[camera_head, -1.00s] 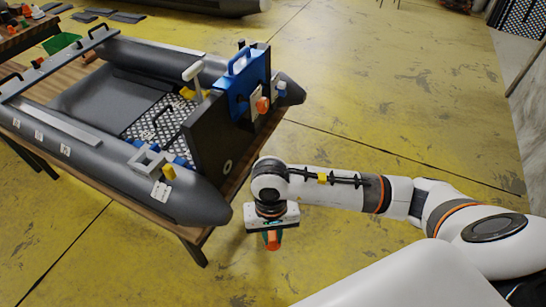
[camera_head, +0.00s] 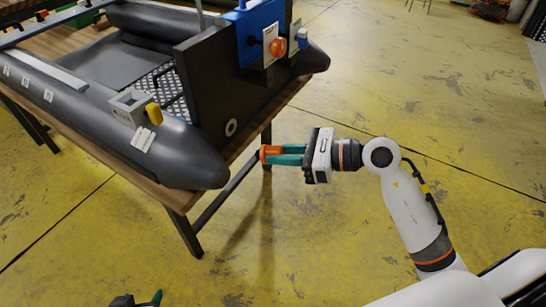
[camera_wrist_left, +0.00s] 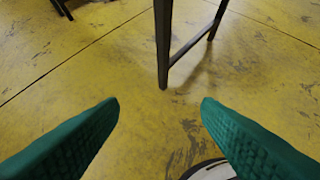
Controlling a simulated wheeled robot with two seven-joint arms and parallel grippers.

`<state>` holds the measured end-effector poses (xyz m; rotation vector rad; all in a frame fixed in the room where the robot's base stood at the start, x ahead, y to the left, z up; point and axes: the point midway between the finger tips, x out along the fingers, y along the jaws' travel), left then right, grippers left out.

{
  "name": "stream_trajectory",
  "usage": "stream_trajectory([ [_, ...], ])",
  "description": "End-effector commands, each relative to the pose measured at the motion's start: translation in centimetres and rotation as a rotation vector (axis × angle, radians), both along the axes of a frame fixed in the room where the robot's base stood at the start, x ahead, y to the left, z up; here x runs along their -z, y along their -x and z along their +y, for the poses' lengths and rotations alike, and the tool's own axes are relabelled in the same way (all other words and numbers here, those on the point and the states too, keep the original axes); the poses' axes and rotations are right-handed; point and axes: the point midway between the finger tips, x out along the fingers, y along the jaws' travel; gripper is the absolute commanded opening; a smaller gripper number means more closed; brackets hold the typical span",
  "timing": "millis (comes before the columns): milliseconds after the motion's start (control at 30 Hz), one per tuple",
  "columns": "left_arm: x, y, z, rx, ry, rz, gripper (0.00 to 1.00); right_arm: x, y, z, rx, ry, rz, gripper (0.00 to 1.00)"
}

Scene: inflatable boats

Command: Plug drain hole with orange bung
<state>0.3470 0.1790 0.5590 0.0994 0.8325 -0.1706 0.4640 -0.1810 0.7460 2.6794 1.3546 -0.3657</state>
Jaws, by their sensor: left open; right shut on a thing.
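The orange bung (camera_head: 268,154) is held between the green fingertips of my right gripper (camera_head: 285,155), which is shut on it. The bung points left toward the boat and is apart from it. The bung is to the right of and a little lower than the hole in the head view. My left gripper (camera_head: 140,300) shows only partly at the bottom edge; its open, empty green fingers fill the left wrist view (camera_wrist_left: 160,108).
The boat rests on a wooden table (camera_head: 180,198) with dark metal legs. A blue outboard bracket (camera_head: 250,38) and an orange knob (camera_head: 278,48) are on the transom. A grey fitting with a yellow part (camera_head: 153,113) is on the near tube. The yellow floor around is clear.

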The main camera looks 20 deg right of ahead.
Motion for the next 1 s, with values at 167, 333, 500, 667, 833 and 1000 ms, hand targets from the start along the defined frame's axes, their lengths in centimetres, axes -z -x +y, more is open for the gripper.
stream_trajectory([
  [167,-1.3,0.4,0.1,0.000,0.004,-0.027,0.58,3.0,-4.2,-2.3,0.166,-0.114,-0.085,0.00],
  [333,-1.9,0.5,0.1,0.000,0.006,-0.035,0.58,5.4,-7.6,-2.5,0.247,-0.171,-0.149,0.00],
  [500,-2.0,0.5,0.1,0.000,0.006,-0.037,0.58,6.8,-9.5,-1.9,0.272,-0.192,-0.186,0.00],
  [667,-2.1,0.4,0.0,0.000,0.008,-0.043,0.58,7.0,-10.0,-1.6,0.275,-0.193,-0.194,0.00],
  [833,-2.2,0.2,-0.1,0.001,0.012,-0.060,0.58,7.0,-10.8,-1.0,0.274,-0.192,-0.194,0.00],
  [1000,-2.4,-0.2,-0.2,0.003,0.016,-0.082,0.58,7.0,-11.7,-0.2,0.272,-0.192,-0.193,0.00],
])
